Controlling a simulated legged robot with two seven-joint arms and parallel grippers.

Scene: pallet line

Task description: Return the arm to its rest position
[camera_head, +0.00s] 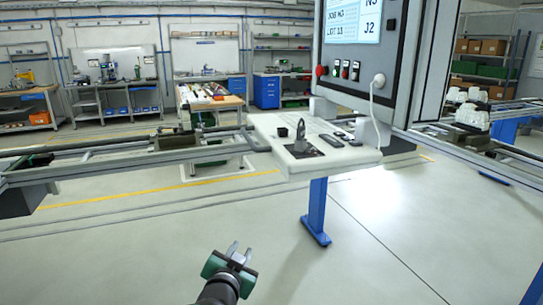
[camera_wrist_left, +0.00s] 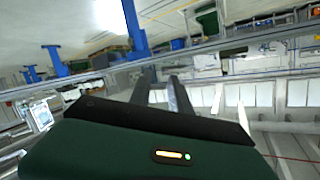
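My left gripper (camera_head: 241,248) is at the bottom centre of the head view, over the bare floor. Its arm comes up from the bottom edge. The two grey fingers stand apart with nothing between them. In the left wrist view the same two fingers (camera_wrist_left: 161,84) show with a gap between them, past the dark green gripper body. They touch nothing that I can see. My right gripper is in neither view.
A white console shelf (camera_head: 350,158) with a dark handle (camera_head: 301,137) and a control panel (camera_head: 361,50) stands ahead on a blue post (camera_head: 317,210). Rail conveyors run left (camera_head: 90,165) and right (camera_head: 480,147). The floor around my gripper is clear.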

